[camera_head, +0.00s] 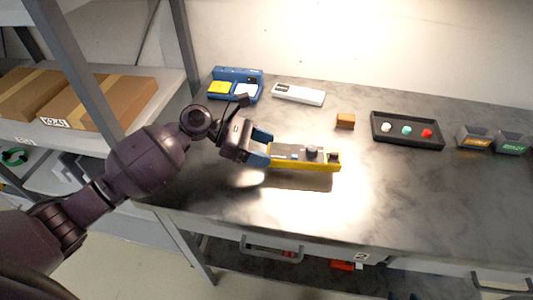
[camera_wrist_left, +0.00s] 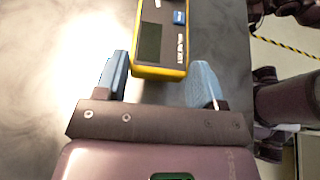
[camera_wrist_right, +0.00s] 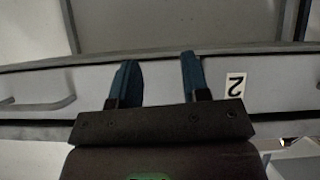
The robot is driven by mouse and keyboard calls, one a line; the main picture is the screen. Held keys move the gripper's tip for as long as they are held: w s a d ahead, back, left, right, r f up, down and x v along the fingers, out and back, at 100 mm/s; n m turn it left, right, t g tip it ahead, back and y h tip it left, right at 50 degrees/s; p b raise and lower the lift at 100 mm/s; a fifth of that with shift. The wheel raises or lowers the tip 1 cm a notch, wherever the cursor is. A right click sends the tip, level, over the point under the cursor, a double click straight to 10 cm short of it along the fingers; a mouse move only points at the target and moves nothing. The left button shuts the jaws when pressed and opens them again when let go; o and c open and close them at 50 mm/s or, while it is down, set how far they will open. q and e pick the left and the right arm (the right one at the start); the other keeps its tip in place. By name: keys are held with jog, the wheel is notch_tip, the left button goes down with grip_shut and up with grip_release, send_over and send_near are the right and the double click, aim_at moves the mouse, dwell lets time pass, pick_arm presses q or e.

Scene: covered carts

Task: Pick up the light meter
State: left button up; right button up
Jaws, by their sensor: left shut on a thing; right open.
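The light meter, a yellow-edged device with a grey face and a dark round knob (camera_head: 304,166), is in the middle of the head view. A dark shadow lies below the meter's front edge. My right gripper (camera_wrist_right: 160,75) is open and empty, in front of a drawer front.
Along the back of the grey table (camera_head: 400,210) stand a blue box (camera_head: 236,84), a white device (camera_head: 298,94), a small brown block (camera_head: 345,120), a black button tray (camera_head: 407,130) and two small bins (camera_head: 473,138). Cardboard boxes (camera_head: 80,98) sit on the left shelf. The table's front right is clear.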

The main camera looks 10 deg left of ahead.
pick_arm(q)
notch_tip(320, 180, up, 17)
jog(key=p, duration=0.2)
jog(key=shift+p, duration=0.4)
